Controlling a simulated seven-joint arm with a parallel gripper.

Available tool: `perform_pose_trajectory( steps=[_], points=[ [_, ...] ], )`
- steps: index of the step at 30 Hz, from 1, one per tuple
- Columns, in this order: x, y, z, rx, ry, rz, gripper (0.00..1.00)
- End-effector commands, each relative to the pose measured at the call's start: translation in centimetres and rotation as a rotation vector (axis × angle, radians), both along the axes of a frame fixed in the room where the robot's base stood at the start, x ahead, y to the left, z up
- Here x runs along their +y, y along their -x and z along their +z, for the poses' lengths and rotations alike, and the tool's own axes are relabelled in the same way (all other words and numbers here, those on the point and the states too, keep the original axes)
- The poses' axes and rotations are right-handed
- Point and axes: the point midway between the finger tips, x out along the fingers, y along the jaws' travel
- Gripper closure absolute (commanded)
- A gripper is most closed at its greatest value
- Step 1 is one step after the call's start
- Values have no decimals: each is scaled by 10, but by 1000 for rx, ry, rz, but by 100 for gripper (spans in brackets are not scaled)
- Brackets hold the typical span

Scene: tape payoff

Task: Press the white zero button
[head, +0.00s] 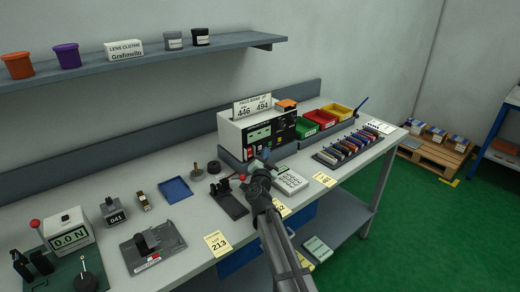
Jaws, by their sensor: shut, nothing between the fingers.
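A white and black instrument box (234,132) stands at the back of the bench with a green display (259,134) and small buttons on its front. A red button shows low on that front, with small pale spots near it. I cannot make out which of them, if any, is the white zero button. My gripper (263,158) is in front of the box's lower front, seen from behind and small. It looks shut and empty. It hides part of the panel, and I cannot tell whether it touches it.
A white gauge (70,238) reading 0.0 N stands at the bench's left. A black fixture (229,200) and a white keypad device (290,181) flank my arm. Coloured bins (322,117) and a tool rack (345,148) stand right. A blue tray (175,190) lies on the left.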

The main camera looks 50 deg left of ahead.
Motion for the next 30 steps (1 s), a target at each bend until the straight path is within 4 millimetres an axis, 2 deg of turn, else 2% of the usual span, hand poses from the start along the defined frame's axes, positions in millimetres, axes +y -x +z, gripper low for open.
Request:
perform_pose_trajectory(
  steps=[20, 30],
  points=[
    [0, 0, 0, 0, 0, 0, 100],
    [8, -1, 0, 0, 0, 0, 100]
  ],
)
